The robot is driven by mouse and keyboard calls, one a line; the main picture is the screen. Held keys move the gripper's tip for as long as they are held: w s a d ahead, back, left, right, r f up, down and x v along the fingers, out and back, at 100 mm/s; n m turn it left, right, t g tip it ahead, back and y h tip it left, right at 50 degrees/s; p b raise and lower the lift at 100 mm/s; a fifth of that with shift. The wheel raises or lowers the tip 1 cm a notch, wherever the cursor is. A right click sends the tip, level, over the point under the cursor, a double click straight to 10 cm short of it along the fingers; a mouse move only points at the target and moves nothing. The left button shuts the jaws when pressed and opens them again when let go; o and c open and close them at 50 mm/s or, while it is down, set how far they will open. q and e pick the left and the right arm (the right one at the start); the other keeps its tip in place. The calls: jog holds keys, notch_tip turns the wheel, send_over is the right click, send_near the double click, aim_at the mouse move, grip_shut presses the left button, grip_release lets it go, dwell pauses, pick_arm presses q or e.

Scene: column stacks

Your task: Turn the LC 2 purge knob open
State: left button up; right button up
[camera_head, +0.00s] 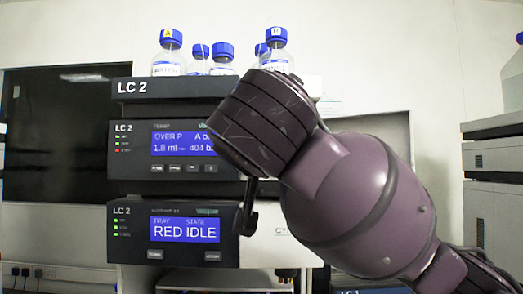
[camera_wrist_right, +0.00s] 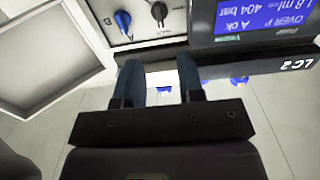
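The LC 2 stack stands in the head view, with its pump module (camera_head: 130,160) in the middle. In the right wrist view, a pale panel carries a blue knob (camera_wrist_right: 122,21) and a black knob (camera_wrist_right: 159,12). I cannot read which is the purge knob. My right gripper (camera_wrist_right: 160,62) is open, with nothing between its two fingers. The fingertips are apart from both knobs in the picture. In the head view the right gripper (camera_head: 246,212) shows partly, and my arm hides the knob area. My left gripper is not in view.
Several blue-capped bottles (camera_head: 222,57) stand on top of the stack. A lower LC 2 module (camera_head: 132,245) shows RED IDLE. A dark screen (camera_head: 55,135) is on the left, and grey equipment (camera_head: 492,155) on the right. The pump display (camera_head: 184,145) shows OVER P.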

jog(key=w+p, duration=0.3)
jog(key=w, duration=0.6)
jog(key=shift+w+r, duration=0.1)
jog(key=shift+w, duration=0.85)
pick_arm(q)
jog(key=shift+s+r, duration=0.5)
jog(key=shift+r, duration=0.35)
pick_arm(e)
grip_shut()
